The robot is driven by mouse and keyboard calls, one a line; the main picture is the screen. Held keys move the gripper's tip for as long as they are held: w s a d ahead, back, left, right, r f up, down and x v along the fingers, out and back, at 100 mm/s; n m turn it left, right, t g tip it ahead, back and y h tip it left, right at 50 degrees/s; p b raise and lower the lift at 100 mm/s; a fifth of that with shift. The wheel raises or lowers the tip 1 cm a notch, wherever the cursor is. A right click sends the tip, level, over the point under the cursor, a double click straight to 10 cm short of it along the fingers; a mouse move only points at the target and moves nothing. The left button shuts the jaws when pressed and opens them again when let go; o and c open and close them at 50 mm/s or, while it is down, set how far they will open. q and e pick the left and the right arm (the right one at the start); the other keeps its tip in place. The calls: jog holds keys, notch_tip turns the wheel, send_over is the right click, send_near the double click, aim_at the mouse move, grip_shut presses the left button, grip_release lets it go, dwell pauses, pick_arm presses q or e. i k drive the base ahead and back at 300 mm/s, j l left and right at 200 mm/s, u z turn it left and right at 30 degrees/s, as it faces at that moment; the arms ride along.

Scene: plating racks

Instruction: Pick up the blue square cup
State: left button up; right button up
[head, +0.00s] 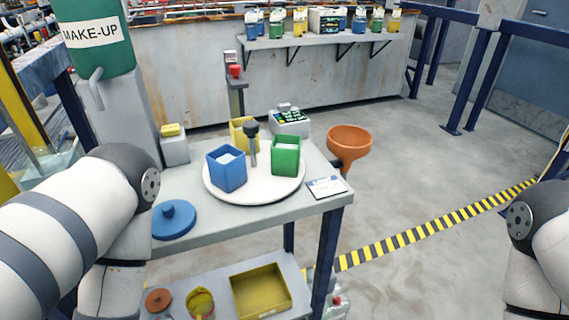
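The blue square cup (227,169) stands upright on the front left of a round white turntable (250,193), with pale material inside. A green square cup (285,155) stands at the right of the turntable. A yellow square cup (242,134) stands at its back, partly hidden. A dark-knobbed post (252,145) rises between the cups. My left arm comes in from the left and my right arm shows at the right edge. Neither gripper is in view. Nothing is seen touching the blue cup.
A blue round lid (174,219) lies on the table's left, near my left arm. A scale with a display (290,121) sits behind the cups. A card (326,188) lies at the right corner, beside an orange funnel (349,144). A lower shelf holds a yellow tray (260,291).

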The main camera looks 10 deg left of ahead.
aim_at(226, 165)
jog(key=i+l+u, duration=0.5)
jog(key=l+u, duration=0.15)
jog(key=i+l+u, duration=0.2)
jog(key=l+u, duration=0.15)
